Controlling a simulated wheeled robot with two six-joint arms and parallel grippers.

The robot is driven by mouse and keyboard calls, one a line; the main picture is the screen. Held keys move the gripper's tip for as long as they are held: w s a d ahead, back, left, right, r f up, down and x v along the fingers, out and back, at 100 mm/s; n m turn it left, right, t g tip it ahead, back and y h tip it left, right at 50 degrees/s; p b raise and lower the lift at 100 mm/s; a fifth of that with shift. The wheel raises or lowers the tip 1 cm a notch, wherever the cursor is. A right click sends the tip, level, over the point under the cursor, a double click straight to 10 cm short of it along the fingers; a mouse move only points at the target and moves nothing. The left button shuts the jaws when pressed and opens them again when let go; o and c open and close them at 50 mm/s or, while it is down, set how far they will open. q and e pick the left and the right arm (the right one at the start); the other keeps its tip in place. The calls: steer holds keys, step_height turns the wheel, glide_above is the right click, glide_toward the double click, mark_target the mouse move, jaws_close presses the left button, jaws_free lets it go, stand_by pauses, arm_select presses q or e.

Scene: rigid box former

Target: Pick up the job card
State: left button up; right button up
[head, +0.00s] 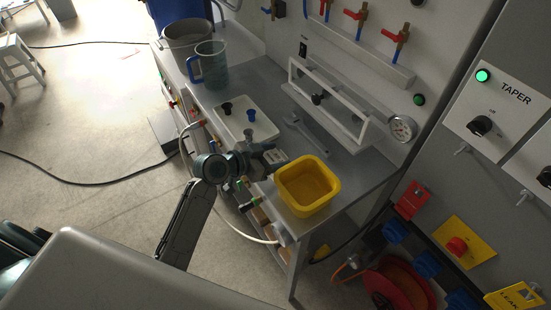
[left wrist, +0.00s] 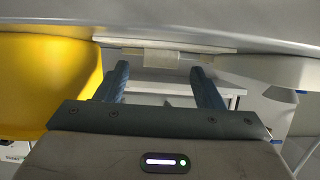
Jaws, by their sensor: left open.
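The job card appears to be the small pale printed piece (head: 277,156) on the bench, between the white tray and the yellow bin, partly hidden by my left gripper (head: 268,160). In the left wrist view a thin pale flat piece (left wrist: 165,46) lies nearly edge-on beyond the fingertips; I take it to be the same card. My left gripper (left wrist: 160,70) is open, its two blue-grey fingers apart on either side of a beige part in front of the card. I cannot tell whether anything touches. My right gripper is not in view.
The yellow bin (head: 307,188) stands close on the right of the gripper, the white tray (head: 247,122) with black and blue knobs beyond it. A wrench (head: 305,133), a blue-handled jug (head: 210,66) and a metal pot (head: 187,40) are on the bench. A white frame (head: 328,100) rises behind.

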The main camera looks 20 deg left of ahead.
arm_select(q)
steer(key=shift+x, duration=1)
steer(key=c, duration=1.1)
steer(key=shift+o, duration=0.2)
steer(key=shift+r, duration=0.15)
